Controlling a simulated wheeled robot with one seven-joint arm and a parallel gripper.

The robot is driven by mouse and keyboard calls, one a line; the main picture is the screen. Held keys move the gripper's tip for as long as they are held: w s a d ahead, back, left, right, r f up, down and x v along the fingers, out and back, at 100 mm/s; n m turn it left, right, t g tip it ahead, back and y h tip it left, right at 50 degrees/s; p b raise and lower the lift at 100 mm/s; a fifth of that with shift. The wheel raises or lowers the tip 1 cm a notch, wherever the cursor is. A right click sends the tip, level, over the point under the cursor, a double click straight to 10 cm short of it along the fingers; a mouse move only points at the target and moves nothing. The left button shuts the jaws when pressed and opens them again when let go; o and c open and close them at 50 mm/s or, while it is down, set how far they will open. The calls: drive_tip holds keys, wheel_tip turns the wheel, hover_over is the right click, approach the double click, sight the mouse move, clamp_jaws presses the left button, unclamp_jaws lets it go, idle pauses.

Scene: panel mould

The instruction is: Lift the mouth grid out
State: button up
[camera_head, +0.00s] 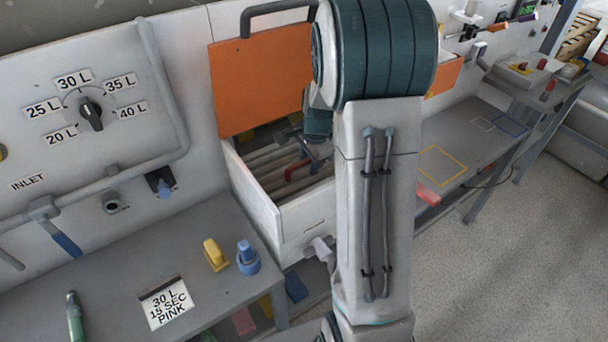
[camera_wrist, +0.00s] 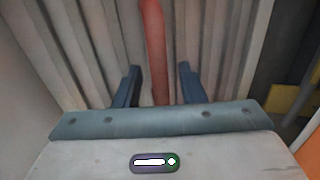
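The mouth grid (camera_head: 262,163) is a set of pale slats inside the open mouth of a white box. Its slats fill most of the wrist view (camera_wrist: 90,50). A red handle bar (camera_head: 297,170) lies across the slats. In the wrist view the red bar (camera_wrist: 155,45) runs down between my two dark blue fingers. My gripper (camera_wrist: 160,85) is open, with a gap on each side of the bar. In the head view my gripper (camera_head: 318,155) is at the box mouth beside the red handle, partly hidden by my arm.
The white box (camera_head: 265,210) has walls close around the grid. An orange flap (camera_head: 258,80) stands raised behind it. A grey bench (camera_head: 110,265) at the left holds a yellow piece (camera_head: 215,254), a blue knob (camera_head: 247,258) and a card (camera_head: 168,302) reading "30 L 15 SEC PINK". Another bench (camera_head: 465,150) stands right.

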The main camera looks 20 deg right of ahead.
clamp_jaws()
wheel_tip(320, 180, up, 14)
drive_tip(key=p, duration=1)
idle(1.5)
drive_tip(key=s+d, duration=0.2)
drive_tip(key=s, duration=0.9)
drive_tip(key=s+d+b, duration=0.1)
drive_tip(key=s+d, duration=0.1)
drive_tip(key=s, duration=0.8)
drive_tip(key=shift+s+b, duration=0.3)
drive_tip(key=shift+s, duration=0.05)
idle(0.9)
drive_tip(key=shift+d, duration=0.1)
